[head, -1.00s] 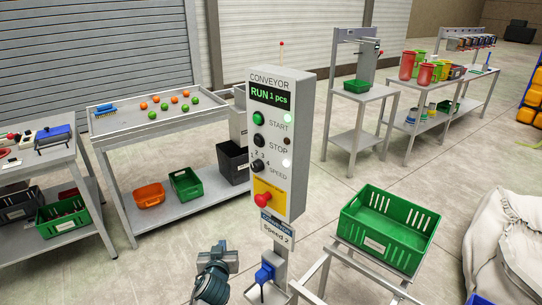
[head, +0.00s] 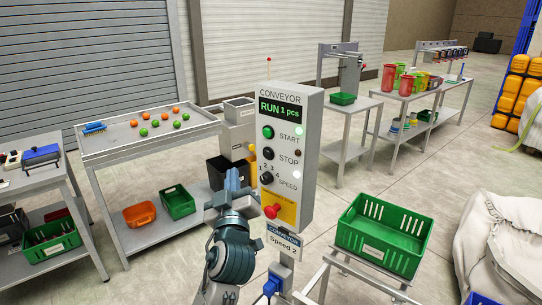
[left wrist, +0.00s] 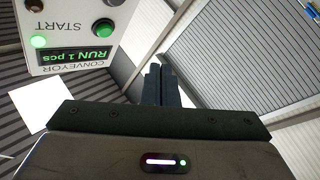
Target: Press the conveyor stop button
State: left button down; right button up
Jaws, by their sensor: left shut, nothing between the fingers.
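The grey conveyor control box (head: 308,150) stands upright on a post in the middle of the head view. Its screen (head: 283,110) reads "RUN 1 pcs". The black stop button (head: 268,153) sits below the green start button (head: 268,132) and above the speed knob (head: 267,178). A red mushroom button (head: 272,211) is on the yellow panel. My left gripper (head: 233,178) is shut and empty, to the left of the box at about the speed knob's height, apart from the stop button. The left wrist view shows its closed fingers (left wrist: 162,85) and the box upside down (left wrist: 75,45). My right gripper is not in view.
A green crate (head: 385,230) rests on a metal stand right of the box. A table (head: 150,145) with orange and green balls stands at the left back. A white sack (head: 500,240) is at the right. Open floor lies between the benches.

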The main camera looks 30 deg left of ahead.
aim_at(267, 154)
pick_arm(q)
jog(key=shift+w, duration=0.1)
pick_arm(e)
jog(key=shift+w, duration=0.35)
pick_arm(q)
jog(key=shift+w, duration=0.1)
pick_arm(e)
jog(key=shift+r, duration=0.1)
pick_arm(q)
jog(key=w+d, duration=0.1)
jog(key=w, duration=0.7)
jog(key=shift+w+d, duration=0.2)
jog(key=shift+d, duration=0.05)
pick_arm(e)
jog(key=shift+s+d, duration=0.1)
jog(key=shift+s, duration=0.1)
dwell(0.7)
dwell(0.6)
pick_arm(q)
jog(key=shift+w+b, duration=0.4)
jog(key=shift+w, duration=0.05)
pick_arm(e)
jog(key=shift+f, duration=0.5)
